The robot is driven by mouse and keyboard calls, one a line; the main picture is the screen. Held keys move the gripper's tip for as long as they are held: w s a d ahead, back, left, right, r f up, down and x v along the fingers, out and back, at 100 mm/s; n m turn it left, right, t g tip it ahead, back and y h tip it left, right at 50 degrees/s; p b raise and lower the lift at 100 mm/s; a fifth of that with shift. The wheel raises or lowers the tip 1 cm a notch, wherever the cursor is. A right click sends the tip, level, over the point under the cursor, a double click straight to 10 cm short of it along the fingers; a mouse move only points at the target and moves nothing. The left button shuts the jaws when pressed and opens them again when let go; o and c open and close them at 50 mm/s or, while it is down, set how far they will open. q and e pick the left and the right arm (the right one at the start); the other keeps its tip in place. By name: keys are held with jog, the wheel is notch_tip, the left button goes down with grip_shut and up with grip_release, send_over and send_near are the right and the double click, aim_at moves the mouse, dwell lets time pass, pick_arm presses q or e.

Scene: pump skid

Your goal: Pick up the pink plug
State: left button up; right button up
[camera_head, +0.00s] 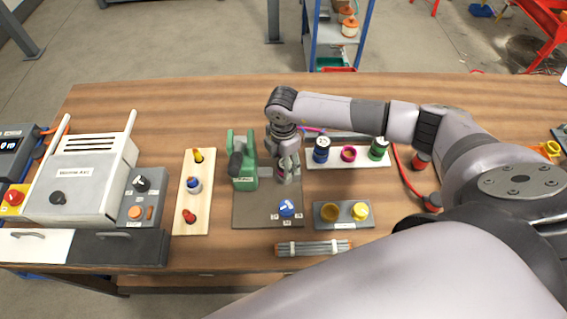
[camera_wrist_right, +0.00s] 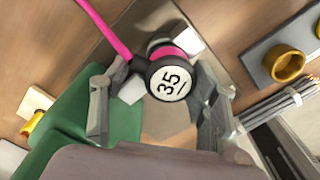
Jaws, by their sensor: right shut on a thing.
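The pink plug (camera_wrist_right: 168,80) shows in the wrist view as a round dark cap with a white face marked 35, a pink band and a pink tether. My right gripper (camera_head: 288,176) is shut on it, with a finger on each side in the wrist view (camera_wrist_right: 163,88). In the head view the gripper points down over the grey-brown plate (camera_head: 252,212), just right of the green clamp-like block (camera_head: 243,172), and mostly hides the plug. My left gripper is out of view.
A blue knob (camera_head: 287,207) is in front of my gripper. A grey block (camera_head: 343,222) with yellow rings and bundled rods (camera_head: 313,247) lie nearer. The wooden table's back left is clear.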

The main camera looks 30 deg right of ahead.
jog(key=shift+s+r, duration=0.15)
jog(key=shift+r, duration=0.15)
notch_tip(320, 180, up, 19)
jog(key=b, duration=0.4)
jog(key=shift+r, duration=0.2)
